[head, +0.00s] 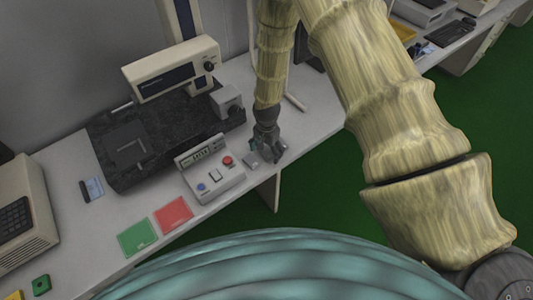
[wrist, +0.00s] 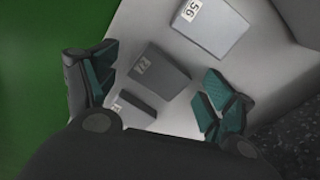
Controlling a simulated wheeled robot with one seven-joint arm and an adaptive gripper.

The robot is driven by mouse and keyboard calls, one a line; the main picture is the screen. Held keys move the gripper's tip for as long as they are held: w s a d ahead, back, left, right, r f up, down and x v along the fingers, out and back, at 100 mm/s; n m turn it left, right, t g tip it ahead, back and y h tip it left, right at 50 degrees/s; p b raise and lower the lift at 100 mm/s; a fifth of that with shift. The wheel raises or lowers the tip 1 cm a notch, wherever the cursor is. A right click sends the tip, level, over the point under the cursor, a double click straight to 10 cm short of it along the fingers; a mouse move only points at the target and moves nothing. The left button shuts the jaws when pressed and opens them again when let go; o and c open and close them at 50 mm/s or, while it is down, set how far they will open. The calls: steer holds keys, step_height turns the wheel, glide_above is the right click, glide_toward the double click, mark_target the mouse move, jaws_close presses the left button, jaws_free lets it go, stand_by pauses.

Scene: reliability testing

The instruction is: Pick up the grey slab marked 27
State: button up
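The dark grey slab marked 27 (wrist: 158,74) lies on the light bench top in the middle of the wrist view; its small label looks like 27 but is blurred. My gripper (wrist: 160,78) is open, its teal-padded fingers on either side of this slab with nothing held. In the head view my gripper (head: 268,156) points down near the bench's front edge. A small grey block (head: 251,161) shows just left of it there; I cannot tell which slab that is.
A lighter grey slab (wrist: 210,27) with a white label lies above in the wrist view, and a dark piece with a white label (wrist: 133,108) lies close below. A control box (head: 211,172) stands left of my gripper. A black stone plate (head: 120,150) lies farther left.

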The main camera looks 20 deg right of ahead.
steer(key=c, duration=1)
steer(key=shift+o, duration=0.2)
steer(key=shift+r, duration=0.15)
